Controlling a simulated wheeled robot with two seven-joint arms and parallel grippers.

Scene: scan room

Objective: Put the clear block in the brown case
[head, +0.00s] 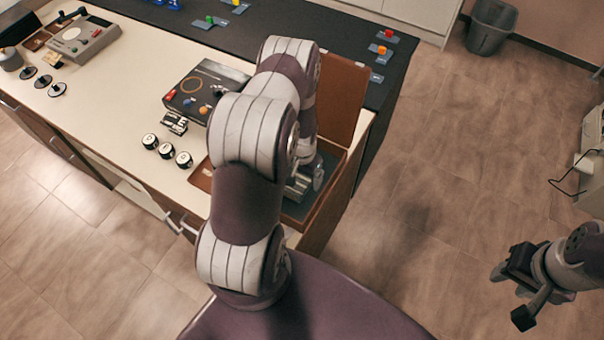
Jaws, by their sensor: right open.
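The brown case (343,95) stands open at the right end of the pale counter, with its lid raised at the back and a dark inside. My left arm reaches over the counter, and my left gripper (304,184) is low in or just above the case. The arm hides most of that gripper and part of the case, so I cannot tell whether its jaws are open or hold something. I cannot make out the clear block in this view. My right gripper (511,294) is open and empty over the floor at the lower right.
A black control box (203,92) and several round black-and-white knobs (166,151) are left of my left arm. A grey device (84,40) sits at the far left of the counter (110,110). A dark table (290,30) with small coloured parts is behind. A bin (490,28) stands at the back right.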

